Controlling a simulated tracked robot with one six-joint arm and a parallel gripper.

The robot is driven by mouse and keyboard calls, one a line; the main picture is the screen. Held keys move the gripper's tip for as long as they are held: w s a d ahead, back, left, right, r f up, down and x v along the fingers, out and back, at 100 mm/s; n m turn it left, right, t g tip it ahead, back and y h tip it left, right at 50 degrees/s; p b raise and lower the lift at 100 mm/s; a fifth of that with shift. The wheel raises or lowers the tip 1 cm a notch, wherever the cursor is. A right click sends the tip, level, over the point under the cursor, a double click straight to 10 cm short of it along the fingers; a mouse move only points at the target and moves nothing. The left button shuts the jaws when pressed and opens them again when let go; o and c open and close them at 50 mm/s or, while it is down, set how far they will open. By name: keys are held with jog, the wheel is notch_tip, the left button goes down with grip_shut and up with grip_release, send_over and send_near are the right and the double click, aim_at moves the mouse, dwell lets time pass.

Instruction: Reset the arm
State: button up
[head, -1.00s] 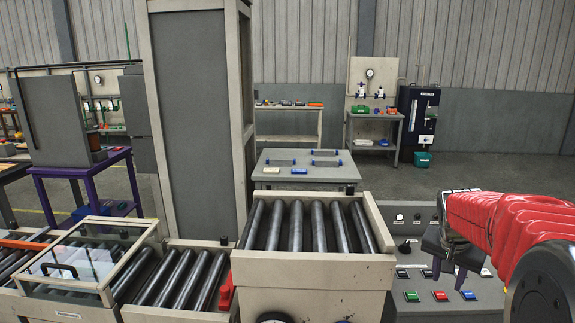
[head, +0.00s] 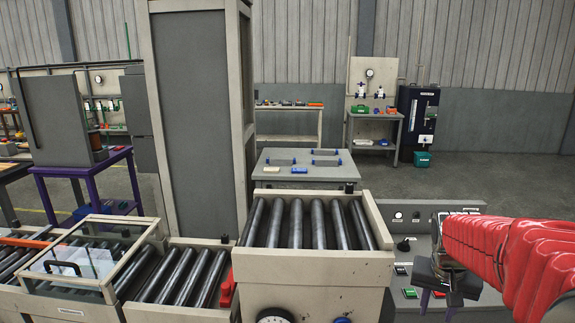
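My arm, in a red ribbed sleeve, reaches in from the right edge of the head view. My gripper (head: 438,300) hangs at its end, fingers pointing down, in front of the grey control panel (head: 416,250). Its two dark fingers look apart, with a gap and nothing seen between them. The arm and gripper hide much of the panel's right side. The green button (head: 409,293) shows, and the red button (head: 438,293) is partly covered by the fingers. I cannot tell how far the fingers are from the panel.
A roller conveyor (head: 312,267) stands in the centre, left of my gripper. Lower rollers and a glass-topped frame (head: 90,262) lie at the left. A tall grey press column (head: 195,120) rises behind. A grey table (head: 305,172) stands further back, with open floor to its right.

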jog(key=s+a+r+n+t+y, duration=0.1)
jog(key=s+a+r+n, duration=0.1)
jog(key=s+a, duration=0.7)
jog(key=s+a+r+n+t+y, duration=0.1)
jog(key=s+a+r+n+t, duration=0.1)
jog(key=s+a, duration=0.7)
jog(key=shift+r+n, duration=0.75)
jog(key=shift+n, duration=0.05)
jog(key=shift+s, duration=0.1)
jog(key=shift+a, duration=0.1)
